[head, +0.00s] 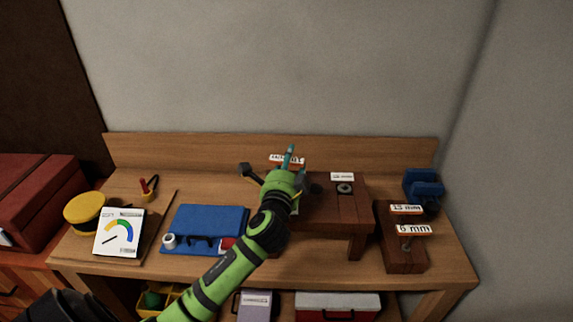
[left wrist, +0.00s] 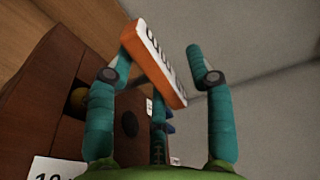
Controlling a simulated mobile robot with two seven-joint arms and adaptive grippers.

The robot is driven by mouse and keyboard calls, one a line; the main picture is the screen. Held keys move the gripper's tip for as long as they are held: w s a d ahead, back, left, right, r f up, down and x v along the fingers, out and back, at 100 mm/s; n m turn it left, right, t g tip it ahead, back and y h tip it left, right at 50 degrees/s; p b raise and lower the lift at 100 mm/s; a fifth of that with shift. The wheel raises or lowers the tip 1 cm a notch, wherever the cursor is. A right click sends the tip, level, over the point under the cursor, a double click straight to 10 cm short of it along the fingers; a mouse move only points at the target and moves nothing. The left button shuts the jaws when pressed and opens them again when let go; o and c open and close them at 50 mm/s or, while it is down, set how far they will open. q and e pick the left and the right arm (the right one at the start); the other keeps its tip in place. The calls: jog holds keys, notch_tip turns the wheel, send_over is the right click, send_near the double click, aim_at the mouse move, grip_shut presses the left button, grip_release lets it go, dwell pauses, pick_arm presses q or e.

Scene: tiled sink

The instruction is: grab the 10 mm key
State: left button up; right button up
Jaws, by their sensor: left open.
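My left gripper (head: 296,162) is open, with its teal fingers pointing up by the small wooden stand (head: 325,217) on the bench. In the left wrist view the open fingers (left wrist: 165,65) frame an orange block (left wrist: 150,60) with a white lettered face. The block lies between or behind them; I cannot tell whether they touch. A white label (left wrist: 52,170) at the lower left of that view begins with "10" and is cut off. In the head view an orange-edged label (head: 287,159) is partly hidden behind the fingers. I cannot make out the 10 mm key itself. My right gripper is not in view.
A wooden block with a 15 mm label (head: 406,209) and a 6 mm label (head: 413,229) stands at the right, near a blue vise-like tool (head: 423,184). A blue mat (head: 207,222), a gauge card (head: 120,232) and a yellow round object (head: 84,207) lie left. A wall rises behind.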

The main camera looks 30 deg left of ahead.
pick_arm(q)
jog(key=c, duration=0.7)
grip_shut()
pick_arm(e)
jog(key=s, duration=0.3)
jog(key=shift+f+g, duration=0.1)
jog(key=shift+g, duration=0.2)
